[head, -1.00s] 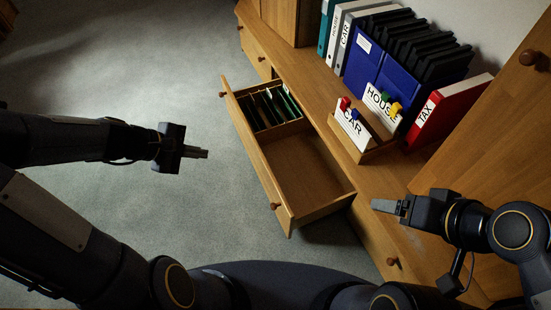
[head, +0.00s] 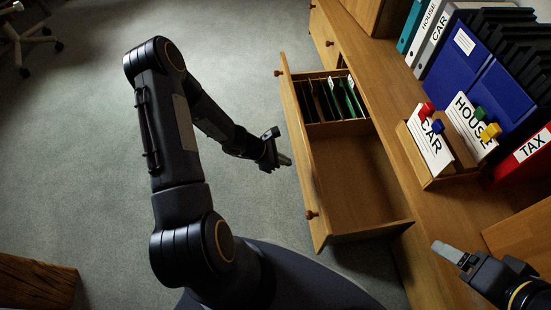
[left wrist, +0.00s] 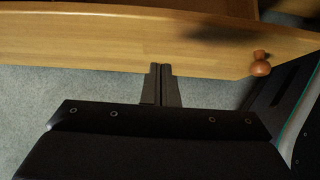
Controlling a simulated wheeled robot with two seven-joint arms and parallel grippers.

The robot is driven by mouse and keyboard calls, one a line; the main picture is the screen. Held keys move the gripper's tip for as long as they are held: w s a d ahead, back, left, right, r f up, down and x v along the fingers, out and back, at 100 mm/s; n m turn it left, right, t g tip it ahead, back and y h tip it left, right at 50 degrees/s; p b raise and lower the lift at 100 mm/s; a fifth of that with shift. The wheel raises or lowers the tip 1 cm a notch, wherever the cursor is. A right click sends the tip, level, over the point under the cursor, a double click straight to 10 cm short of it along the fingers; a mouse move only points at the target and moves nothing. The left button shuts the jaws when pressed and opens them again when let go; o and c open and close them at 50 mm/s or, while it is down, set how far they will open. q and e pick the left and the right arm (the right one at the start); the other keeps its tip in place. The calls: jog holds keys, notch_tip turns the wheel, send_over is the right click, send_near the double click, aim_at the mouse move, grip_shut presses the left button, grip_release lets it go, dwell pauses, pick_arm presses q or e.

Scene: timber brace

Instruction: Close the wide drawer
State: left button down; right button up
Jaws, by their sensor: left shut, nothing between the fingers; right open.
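The wide drawer (head: 362,190) is pulled out of the wooden cabinet. Its front panel (head: 301,150) carries two round knobs, one at the far end (head: 279,73) and one at the near end (head: 311,214). My left gripper (head: 286,160) is shut and empty, just outside the front panel, between the knobs. In the left wrist view its fingertips (left wrist: 162,72) point at the panel (left wrist: 110,38), close to its lower edge; I cannot tell whether they touch it. One knob (left wrist: 260,66) shows to the right there. My right gripper (head: 447,251) is open above the cabinet top at lower right.
The drawer holds hanging files (head: 335,97) in its far part; its near part is empty. On the cabinet top stand a wooden card holder (head: 447,180), blue binders (head: 480,70) and a red TAX binder (head: 530,150).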

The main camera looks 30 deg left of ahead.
aim_at(308, 164)
pick_arm(q)
jog(key=w+d, duration=0.1)
jog(key=d, duration=0.1)
jog(key=w+d+f+b, duration=0.1)
jog(key=w+d, duration=0.1)
jog(key=shift+w+d+f+b, duration=0.15)
jog(key=shift+f+b, duration=0.05)
jog(key=shift+b, duration=0.1)
pick_arm(e)
notch_tip(308, 164, down, 2)
jog(key=shift+f, duration=0.15)
